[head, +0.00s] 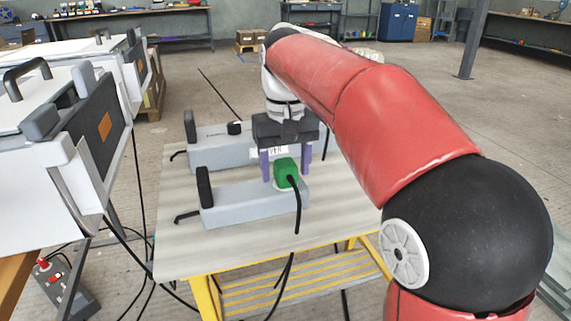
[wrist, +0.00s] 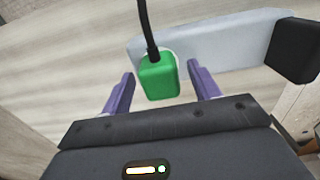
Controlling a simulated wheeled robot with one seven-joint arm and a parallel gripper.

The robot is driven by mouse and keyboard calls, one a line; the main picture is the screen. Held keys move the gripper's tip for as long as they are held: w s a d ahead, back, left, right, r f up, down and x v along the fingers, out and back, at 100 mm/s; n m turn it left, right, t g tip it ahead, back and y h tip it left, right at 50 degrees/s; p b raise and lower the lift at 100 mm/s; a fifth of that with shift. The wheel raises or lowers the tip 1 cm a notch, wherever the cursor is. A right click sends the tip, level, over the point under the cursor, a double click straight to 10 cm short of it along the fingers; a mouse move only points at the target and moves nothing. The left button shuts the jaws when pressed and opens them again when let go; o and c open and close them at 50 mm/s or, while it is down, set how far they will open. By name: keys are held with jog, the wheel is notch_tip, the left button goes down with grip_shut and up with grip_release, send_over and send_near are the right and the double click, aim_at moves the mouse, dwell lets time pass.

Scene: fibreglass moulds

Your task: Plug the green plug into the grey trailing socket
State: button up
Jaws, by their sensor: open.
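The green plug (head: 286,170) is at the right end of the near grey trailing socket (head: 240,204) on the table, over a pale round outlet. From these views it looks seated there, but its underside is hidden. Its black cable runs down over the table's front. My gripper (head: 287,168) is open, its purple fingers pointing down on either side of the plug. In the wrist view the plug (wrist: 158,78) stands between the open fingers (wrist: 160,73), with a gap on each side. The grey socket (wrist: 225,48) extends to the right, with a black block at its end.
A second grey socket bar (head: 215,152) with a black plug (head: 235,128) and a partly hidden label lies behind. White machines (head: 65,140) stand close at the left. The pale tabletop (head: 180,250) is clear at front left. Cables hang below the table.

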notch_tip(320, 180, up, 8)
jog(key=shift+f+p, duration=0.1)
jog(key=shift+p, duration=0.95)
jog(key=s+d+f+m+t, duration=0.25)
jog(key=s+d+f, duration=0.25)
jog(key=s+d, duration=0.45)
jog(key=s+d+f+t, duration=0.3)
jog(key=s+d+f, duration=0.1)
jog(key=s+f, duration=0.6)
jog(key=shift+s+f+m, duration=0.35)
jog(key=shift+f, duration=0.5)
